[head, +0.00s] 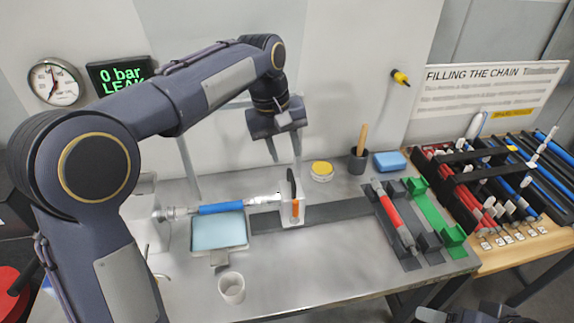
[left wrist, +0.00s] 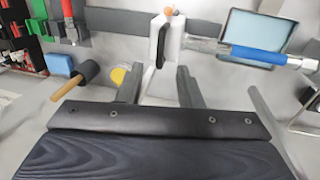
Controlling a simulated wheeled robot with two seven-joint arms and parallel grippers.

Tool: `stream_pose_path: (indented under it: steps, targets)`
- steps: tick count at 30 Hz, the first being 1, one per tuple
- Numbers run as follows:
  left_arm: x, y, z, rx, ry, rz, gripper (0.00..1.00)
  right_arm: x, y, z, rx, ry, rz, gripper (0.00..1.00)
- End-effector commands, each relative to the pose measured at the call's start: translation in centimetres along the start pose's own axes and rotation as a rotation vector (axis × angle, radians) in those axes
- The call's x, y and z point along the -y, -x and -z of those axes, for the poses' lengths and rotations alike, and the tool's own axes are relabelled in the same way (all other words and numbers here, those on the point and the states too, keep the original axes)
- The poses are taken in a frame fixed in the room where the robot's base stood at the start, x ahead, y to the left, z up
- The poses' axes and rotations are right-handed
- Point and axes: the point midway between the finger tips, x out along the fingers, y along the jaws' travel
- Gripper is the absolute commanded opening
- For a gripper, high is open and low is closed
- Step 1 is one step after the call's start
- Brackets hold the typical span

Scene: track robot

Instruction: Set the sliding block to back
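The sliding block (head: 291,212) is a pale block with a black upright handle and an orange part. It stands on a dark flat rail (head: 340,210) on the bench, and it also shows at the top of the left wrist view (left wrist: 169,38). A blue-sleeved rod (head: 220,208) lies level, its right end at the block. My left gripper (head: 284,155) is open and empty, above and behind the block, fingers pointing down and apart from it. Its two fingers show in the left wrist view (left wrist: 158,85). A dark part at the bottom right edge seems to be my right gripper (head: 465,314), mostly cut off.
A light-blue tray (head: 219,232) and a white cup (head: 231,288) stand in front of the rod. A red-sleeved rod (head: 392,212) lies in a dark holder to the right.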

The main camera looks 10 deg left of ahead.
Motion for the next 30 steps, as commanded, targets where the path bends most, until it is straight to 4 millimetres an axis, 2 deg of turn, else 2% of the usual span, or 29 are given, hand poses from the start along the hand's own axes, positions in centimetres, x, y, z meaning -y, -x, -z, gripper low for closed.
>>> stream_pose_path:
  steps: [6,12,23,30]
  targets:
    - [0.1,-3.7,-0.1,0.004,-0.001,0.003,0.33,0.0,-0.1,-0.1,0.0,0.0,0.0,0.62]
    - [0.1,-6.0,-0.1,0.002,-0.001,0.001,0.33,0.0,-0.1,0.0,0.0,0.0,0.0,0.62]
    - [0.1,-6.8,-0.1,0.001,-0.001,-0.001,0.33,0.0,-0.1,0.0,0.0,0.0,0.0,0.62]
    - [0.1,-6.7,0.0,0.001,-0.001,-0.001,0.02,0.0,-0.1,0.0,0.0,0.0,0.0,0.62]
